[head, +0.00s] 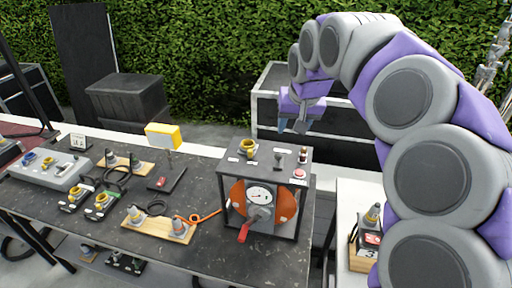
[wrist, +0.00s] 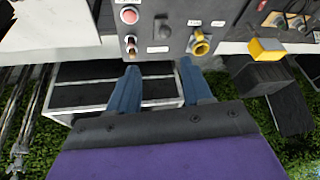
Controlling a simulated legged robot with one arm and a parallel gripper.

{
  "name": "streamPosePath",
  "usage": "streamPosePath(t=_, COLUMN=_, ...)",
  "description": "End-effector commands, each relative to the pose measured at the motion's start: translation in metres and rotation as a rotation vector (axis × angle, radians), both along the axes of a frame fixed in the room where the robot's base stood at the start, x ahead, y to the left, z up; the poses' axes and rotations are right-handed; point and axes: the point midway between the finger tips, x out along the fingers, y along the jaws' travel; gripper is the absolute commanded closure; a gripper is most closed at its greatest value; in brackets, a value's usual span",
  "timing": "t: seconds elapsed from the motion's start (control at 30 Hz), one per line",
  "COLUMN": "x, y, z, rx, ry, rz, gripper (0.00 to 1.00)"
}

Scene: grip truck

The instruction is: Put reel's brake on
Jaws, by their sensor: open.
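The reel (head: 238,195) is an orange drum in a black frame on the table, with a round white gauge and a red-handled crank (head: 243,234) on its front. Its grey top panel (head: 262,157) carries a small dark lever (head: 278,155), a yellow socket (head: 247,147), a red button (head: 300,174) and a small red-and-white part. The lever also shows in the wrist view (wrist: 163,28), between the red button and the yellow socket (wrist: 200,43). I cannot read the labels. My gripper (wrist: 158,66) is open and empty, above and behind the panel, apart from it.
An orange cable (head: 200,217) runs left from the reel to a wooden board with connectors (head: 160,223). A yellow box (head: 163,135) stands left of the reel. Black cases (head: 270,108) stand behind the table, before a hedge. A white side stand (head: 350,195) is at right.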

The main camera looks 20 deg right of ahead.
Motion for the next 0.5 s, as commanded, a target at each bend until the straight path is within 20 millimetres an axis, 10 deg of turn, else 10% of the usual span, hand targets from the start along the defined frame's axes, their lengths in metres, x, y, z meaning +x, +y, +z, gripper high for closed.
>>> streamPosePath(t=0.5, x=0.031, y=-0.009, z=-0.068, rx=0.003, ry=0.001, rz=-0.005, gripper=0.51)
